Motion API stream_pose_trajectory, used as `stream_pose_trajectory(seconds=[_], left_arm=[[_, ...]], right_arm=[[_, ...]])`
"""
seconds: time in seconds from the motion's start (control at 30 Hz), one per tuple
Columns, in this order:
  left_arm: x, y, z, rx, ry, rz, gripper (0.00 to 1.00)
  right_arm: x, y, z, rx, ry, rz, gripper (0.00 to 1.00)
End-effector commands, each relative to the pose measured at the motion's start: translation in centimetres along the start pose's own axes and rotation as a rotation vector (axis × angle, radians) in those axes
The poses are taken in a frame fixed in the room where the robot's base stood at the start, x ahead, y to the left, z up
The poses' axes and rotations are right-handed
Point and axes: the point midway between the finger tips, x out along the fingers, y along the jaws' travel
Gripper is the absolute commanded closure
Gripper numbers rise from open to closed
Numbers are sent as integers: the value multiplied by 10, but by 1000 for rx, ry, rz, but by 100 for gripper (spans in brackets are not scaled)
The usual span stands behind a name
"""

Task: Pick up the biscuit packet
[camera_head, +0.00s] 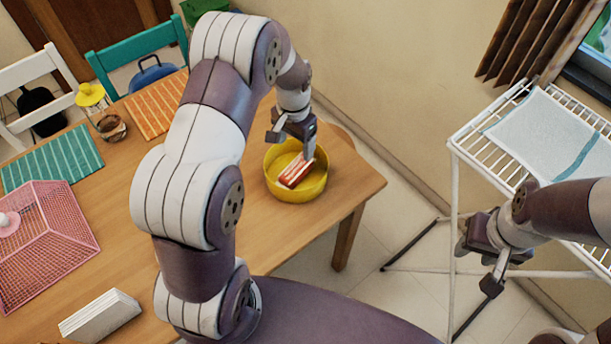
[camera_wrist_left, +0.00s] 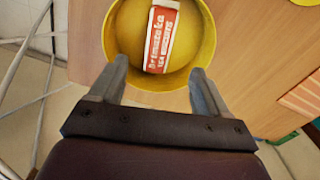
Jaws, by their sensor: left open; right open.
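The biscuit packet (camera_head: 297,172) is red and white and lies in a round yellow bowl (camera_head: 310,190) near the table's right end. In the left wrist view the packet (camera_wrist_left: 160,38) shows its printed label, inside the yellow bowl (camera_wrist_left: 199,62). My left gripper (camera_head: 292,138) is above the far side of the bowl. In the left wrist view it (camera_wrist_left: 158,84) is open and empty, with its fingertips at the bowl's near rim and the packet beyond, between their lines. My right gripper (camera_head: 478,262) is open and empty beside the drying rack, far from the packet.
A white drying rack (camera_head: 453,200) with a towel (camera_head: 550,133) stands on the right. A wall is close behind the bowl.

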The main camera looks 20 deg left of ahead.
Motion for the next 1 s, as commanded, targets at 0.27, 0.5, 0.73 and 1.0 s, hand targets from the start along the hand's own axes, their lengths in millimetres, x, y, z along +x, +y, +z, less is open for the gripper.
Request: stream_pose_trajectory(seconds=[0.27,0.5,0.73,1.0], left_arm=[[52,1,0,-1,0,0,23],[92,4,-3,-1,-3,1,23],[108,3,-4,-2,1,0,23],[107,3,-4,-2,1,0,76]], right_arm=[[-3,0,0,0,0,0,57],[-10,0,-1,0,0,0,57],[-10,0,-1,0,0,0,57],[-10,0,-1,0,0,0,57]])
